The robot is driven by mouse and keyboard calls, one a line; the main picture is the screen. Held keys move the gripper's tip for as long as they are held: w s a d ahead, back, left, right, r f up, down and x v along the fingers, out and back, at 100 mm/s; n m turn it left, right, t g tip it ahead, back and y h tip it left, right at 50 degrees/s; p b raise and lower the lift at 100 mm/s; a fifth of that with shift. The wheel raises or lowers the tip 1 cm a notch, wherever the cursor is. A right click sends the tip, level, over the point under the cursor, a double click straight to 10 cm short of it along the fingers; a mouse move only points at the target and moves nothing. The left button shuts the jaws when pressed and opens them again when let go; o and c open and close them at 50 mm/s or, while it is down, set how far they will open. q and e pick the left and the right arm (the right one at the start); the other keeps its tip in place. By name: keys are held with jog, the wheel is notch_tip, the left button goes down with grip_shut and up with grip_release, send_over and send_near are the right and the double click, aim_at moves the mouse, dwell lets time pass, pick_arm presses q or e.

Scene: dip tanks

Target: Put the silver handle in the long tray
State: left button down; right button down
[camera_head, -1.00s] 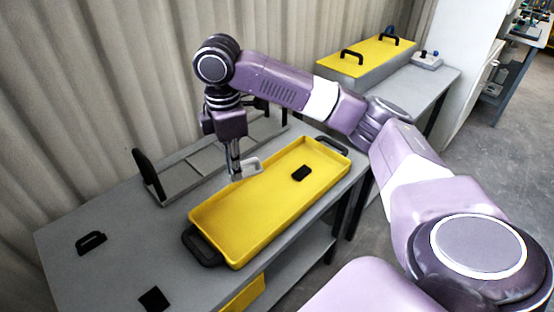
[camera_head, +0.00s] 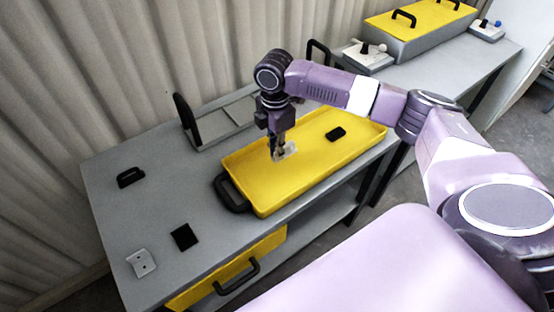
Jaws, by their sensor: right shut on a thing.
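The long tray (camera_head: 300,187) is yellow and shallow, with a black grip at its near left end. It lies on the grey table. My right gripper (camera_head: 277,152) points down over the back left part of the tray and is shut on the silver handle (camera_head: 289,151). The handle is small, pale and partly hidden by the fingers. It is over the tray's floor; I cannot tell whether it touches it. A small black piece (camera_head: 336,133) lies in the tray to the right. My left gripper is not in view.
A grey rack with a black upright (camera_head: 187,120) stands behind the tray by the curtain wall. A black handle (camera_head: 130,177), a black square (camera_head: 184,237) and a pale plate (camera_head: 141,263) lie on the table's left part. A yellow-topped box (camera_head: 420,30) stands at the back right.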

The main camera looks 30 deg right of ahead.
aim_at(276, 171)
jog(key=shift+f, duration=2.85)
jog(key=shift+f, duration=0.1)
jog(key=c, duration=2)
grip_release()
notch_tip(276, 171, up, 12)
jog(key=shift+w+r+b, duration=0.1)
jog(key=shift+r+b, duration=0.05)
jog(key=shift+b, duration=0.6)
